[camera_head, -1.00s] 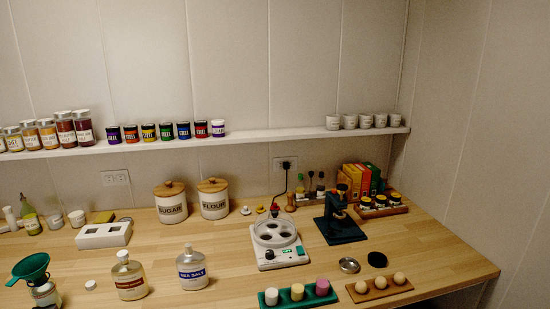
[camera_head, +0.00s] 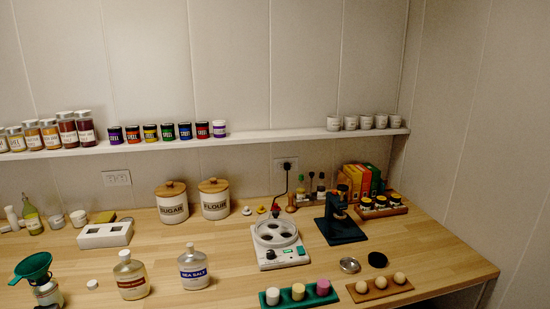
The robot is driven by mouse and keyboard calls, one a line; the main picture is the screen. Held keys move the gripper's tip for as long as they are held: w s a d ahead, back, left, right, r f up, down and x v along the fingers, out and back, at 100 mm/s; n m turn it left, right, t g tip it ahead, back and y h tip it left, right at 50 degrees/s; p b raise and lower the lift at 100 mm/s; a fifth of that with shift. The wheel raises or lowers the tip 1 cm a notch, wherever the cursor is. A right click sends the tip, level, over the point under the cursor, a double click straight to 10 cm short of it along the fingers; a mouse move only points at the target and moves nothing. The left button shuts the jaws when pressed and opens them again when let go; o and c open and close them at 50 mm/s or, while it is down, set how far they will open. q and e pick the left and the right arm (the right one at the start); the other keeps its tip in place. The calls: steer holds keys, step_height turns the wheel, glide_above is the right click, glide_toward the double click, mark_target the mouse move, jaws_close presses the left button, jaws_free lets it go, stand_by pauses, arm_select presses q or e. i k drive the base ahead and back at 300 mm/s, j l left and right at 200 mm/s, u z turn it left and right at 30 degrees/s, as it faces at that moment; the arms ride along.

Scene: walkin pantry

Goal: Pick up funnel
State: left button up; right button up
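A green funnel (camera_head: 32,266) sits at the far left of the counter, with its wide mouth up. It rests on top of a glass jar (camera_head: 48,293) with a light label, near the front edge of the picture. I cannot tell how far its spout goes into the jar. Neither of my grippers shows in the head view.
Right of the funnel stand a small white cap (camera_head: 92,284), a brown-labelled bottle (camera_head: 131,278) and a sea salt bottle (camera_head: 193,270). Behind are a white block with holes (camera_head: 105,235) and sugar (camera_head: 172,203) and flour (camera_head: 214,200) canisters. A wall shelf (camera_head: 270,136) runs above.

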mark_target(36, 266)
steer(key=u, duration=1.5)
steer(key=z, duration=0.8)
steer(key=j+z, duration=0.45)
steer(key=j, duration=0.2)
steer(key=j+z, duration=0.45)
steer(key=j, duration=0.2)
steer(key=k+j+z, duration=0.1)
steer(key=j+z, duration=0.35)
steer(key=j, duration=0.15)
